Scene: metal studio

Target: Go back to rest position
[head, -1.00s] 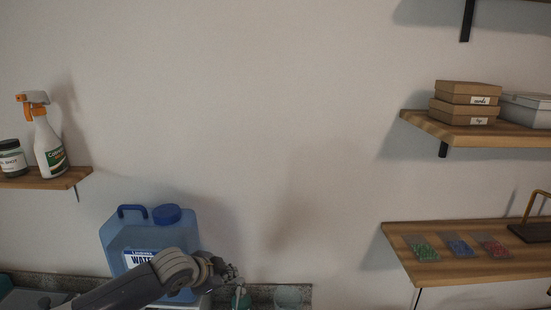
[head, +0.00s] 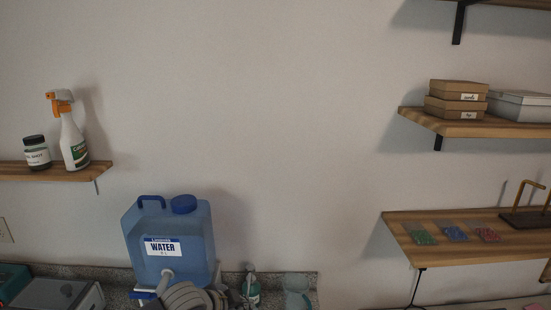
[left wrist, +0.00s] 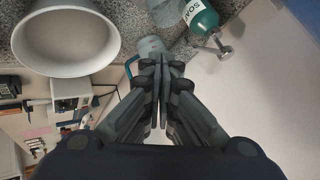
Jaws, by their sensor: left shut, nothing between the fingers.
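My left gripper (left wrist: 160,68) is shut and empty in the left wrist view, its fingertips together. Just beyond the tips is a light mug (left wrist: 150,46) with a teal handle, partly hidden by the fingers; I cannot tell if they touch. In the head view my left arm shows at the bottom edge, in front of the blue water container (head: 168,241), with its fingers hard to make out. My right gripper does not show.
A green soap bottle (head: 251,287), also in the left wrist view (left wrist: 201,18), stands on the speckled counter. A clear glass (head: 297,291) is beside it. A white bowl (left wrist: 66,40) is near the gripper. Shelves (head: 480,236) hold seed packets and boxes at right, a spray bottle (head: 74,140) at left.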

